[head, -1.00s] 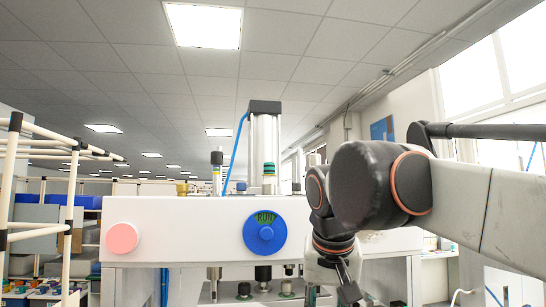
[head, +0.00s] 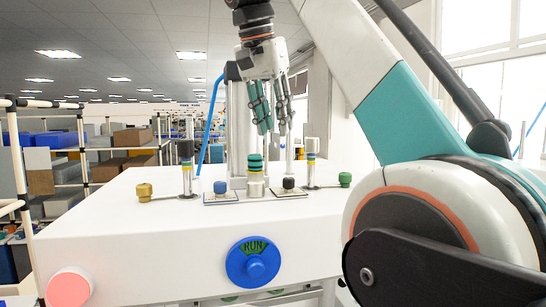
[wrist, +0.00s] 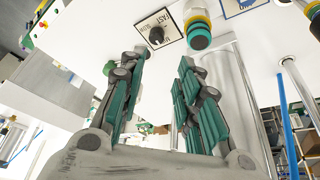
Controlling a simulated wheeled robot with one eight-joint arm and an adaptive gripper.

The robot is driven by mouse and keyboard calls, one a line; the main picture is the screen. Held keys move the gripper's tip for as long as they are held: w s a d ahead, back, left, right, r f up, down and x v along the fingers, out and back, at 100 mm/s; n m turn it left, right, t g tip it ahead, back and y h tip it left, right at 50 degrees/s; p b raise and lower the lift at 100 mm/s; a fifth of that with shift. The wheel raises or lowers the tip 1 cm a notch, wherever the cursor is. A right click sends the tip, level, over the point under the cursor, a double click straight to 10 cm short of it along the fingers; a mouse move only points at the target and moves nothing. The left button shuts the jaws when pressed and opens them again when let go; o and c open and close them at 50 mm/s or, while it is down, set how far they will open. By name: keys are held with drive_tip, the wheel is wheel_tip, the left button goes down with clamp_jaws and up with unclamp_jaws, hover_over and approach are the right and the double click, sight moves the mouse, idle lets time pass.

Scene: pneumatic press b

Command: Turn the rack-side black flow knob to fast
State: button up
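A black knob (head: 289,183) sits on a small light plate on the white press top (head: 120,215), right of the central striped fitting. In the wrist view the black knob (wrist: 157,35) is at the top, on a plate with printing that includes FAST; I cannot tell its setting for sure. A blue knob (head: 220,187) on a similar plate stands left of the fitting. My gripper (head: 274,132) hangs above the press top, fingers down, apart from the knobs. In the wrist view its teal fingers (wrist: 161,62) are spread with nothing between them.
A green-banded fitting (head: 256,178) stands between the knobs. A blue RUN dial (head: 254,262) and a pink button (head: 69,288) are on the front. Racks (head: 80,150) stand left.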

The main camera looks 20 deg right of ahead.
sight(288, 178)
drive_tip(key=x, duration=0.4)
drive_tip(key=b+x, duration=0.1)
drive_tip(key=x, duration=0.8)
drive_tip(key=shift+s+d, duration=0.15)
drive_tip(key=shift+s, duration=0.15)
clamp_jaws()
